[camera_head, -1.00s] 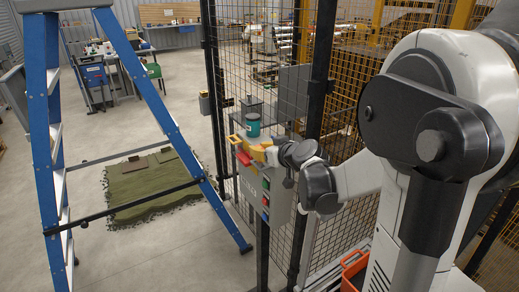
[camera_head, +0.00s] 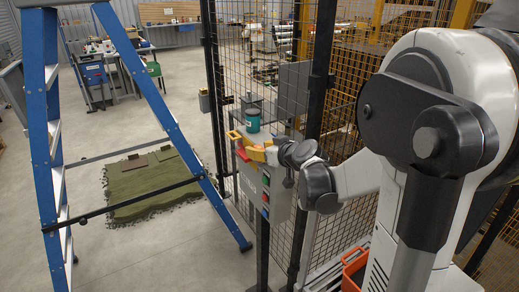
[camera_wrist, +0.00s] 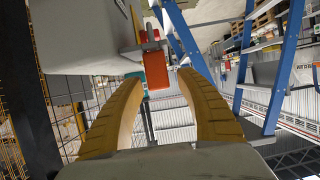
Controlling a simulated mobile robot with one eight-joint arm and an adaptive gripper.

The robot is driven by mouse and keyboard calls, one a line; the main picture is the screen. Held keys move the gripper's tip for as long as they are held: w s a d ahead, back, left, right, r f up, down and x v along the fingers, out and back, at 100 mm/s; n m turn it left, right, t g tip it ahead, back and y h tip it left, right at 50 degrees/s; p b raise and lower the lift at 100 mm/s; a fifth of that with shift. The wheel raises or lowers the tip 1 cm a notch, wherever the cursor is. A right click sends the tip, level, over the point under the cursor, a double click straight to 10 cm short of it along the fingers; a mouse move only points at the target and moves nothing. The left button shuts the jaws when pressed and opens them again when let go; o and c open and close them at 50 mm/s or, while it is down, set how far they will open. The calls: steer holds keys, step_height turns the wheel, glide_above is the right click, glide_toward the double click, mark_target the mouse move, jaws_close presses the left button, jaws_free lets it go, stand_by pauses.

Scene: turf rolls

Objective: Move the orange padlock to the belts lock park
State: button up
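An orange-red padlock (camera_wrist: 156,69) hangs from a grey lug on the side of a grey box in the wrist view. In the head view it shows as a small red shape (camera_head: 243,155) beside my fingers. My gripper (camera_wrist: 160,82) has two yellow fingers, spread apart, with the padlock between and just beyond their tips. A gap shows on the right side; whether the left finger touches it I cannot tell. I cannot make out which place is the belts lock park.
A teal cylinder (camera_head: 252,122) stands on top of the box. A mesh fence (camera_head: 285,100) runs behind and beside it. A blue stepladder (camera_head: 42,130) stands to the left, and a green turf piece (camera_head: 150,185) lies on the floor beyond. An orange crate (camera_head: 354,272) sits low near my arm.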

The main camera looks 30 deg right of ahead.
steer(key=v, duration=1.2)
steer(key=s+a+f+g+y+b, duration=0.1)
steer(key=s+a+f+g+b, duration=0.1)
steer(key=a+f+b, duration=0.3)
steer(key=s+a+f+g+y, duration=0.1)
steer(key=s+a+f, duration=0.2)
steer(key=a, duration=0.5)
steer(key=s+a+f+g+h+b, duration=0.2)
steer(key=s+a+f+g+b, duration=0.1)
steer(key=s+f, duration=0.5)
steer(key=s+a+b, duration=0.1)
steer(key=s+a, duration=0.1)
steer(key=s, duration=0.1)
steer(key=shift+a+g+b, duration=0.25)
steer(key=shift+g+b, duration=0.05)
steer(key=shift+b, duration=0.05)
steer(key=shift+f, duration=0.1)
steer(key=shift+c, duration=0.5)
